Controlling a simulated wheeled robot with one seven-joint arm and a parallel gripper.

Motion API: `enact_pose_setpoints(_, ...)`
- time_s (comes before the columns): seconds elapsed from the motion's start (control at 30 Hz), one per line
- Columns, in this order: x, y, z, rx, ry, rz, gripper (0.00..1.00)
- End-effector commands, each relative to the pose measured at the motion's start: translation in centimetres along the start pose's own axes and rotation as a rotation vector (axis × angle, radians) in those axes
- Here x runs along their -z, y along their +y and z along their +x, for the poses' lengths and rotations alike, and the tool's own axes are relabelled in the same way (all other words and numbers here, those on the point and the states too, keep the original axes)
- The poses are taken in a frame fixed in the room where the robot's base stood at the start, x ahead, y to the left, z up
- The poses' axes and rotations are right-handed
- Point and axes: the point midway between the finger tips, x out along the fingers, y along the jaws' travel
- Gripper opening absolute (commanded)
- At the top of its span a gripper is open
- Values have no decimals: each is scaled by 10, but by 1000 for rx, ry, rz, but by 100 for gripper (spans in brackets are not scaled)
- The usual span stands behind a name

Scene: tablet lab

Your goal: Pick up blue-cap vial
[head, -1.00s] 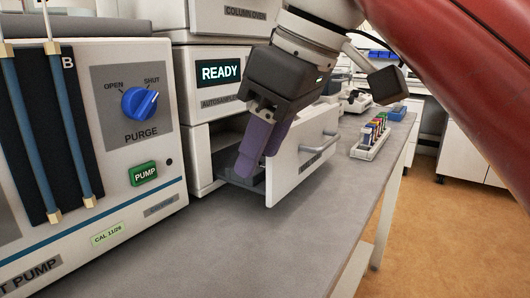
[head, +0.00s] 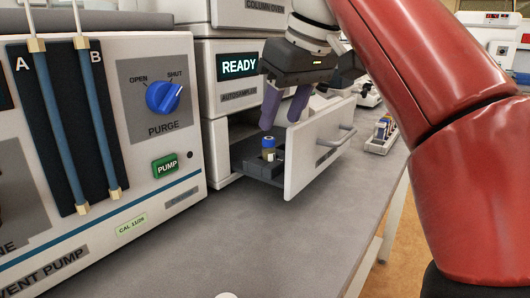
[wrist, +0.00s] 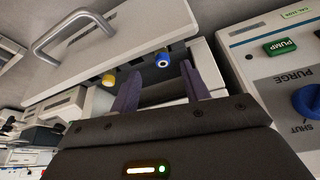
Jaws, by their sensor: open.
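The blue-cap vial (head: 269,149) stands upright in the dark tray of the open autosampler drawer (head: 317,150). Its blue cap also shows in the wrist view (wrist: 162,61), between the fingers but closer to the one on the right. My gripper (head: 283,112) is open and empty, with its purple fingers above the tray, just above and to the right of the vial in the head view. In the wrist view my gripper (wrist: 156,88) also has a yellow-capped vial (wrist: 108,79) near its left finger.
The drawer front with its handle (head: 347,133) stands right of the tray. The pump with its PURGE knob (head: 164,97) is at left. A rack of coloured vials (head: 382,135) stands on the bench further right. The grey bench (head: 270,235) in front is clear.

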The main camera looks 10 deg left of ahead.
Motion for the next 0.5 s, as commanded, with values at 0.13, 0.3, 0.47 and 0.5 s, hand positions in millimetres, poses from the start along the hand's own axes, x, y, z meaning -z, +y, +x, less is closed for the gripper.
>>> enact_pose_setpoints(0.13,-1,0,7,0,-1,-1,46)
enact_pose_setpoints(0.3,0,-3,27,2,-3,-2,46)
enact_pose_setpoints(0.47,2,-4,53,2,-2,-2,46)
enact_pose_setpoints(0.5,2,-4,56,1,-2,-2,46)
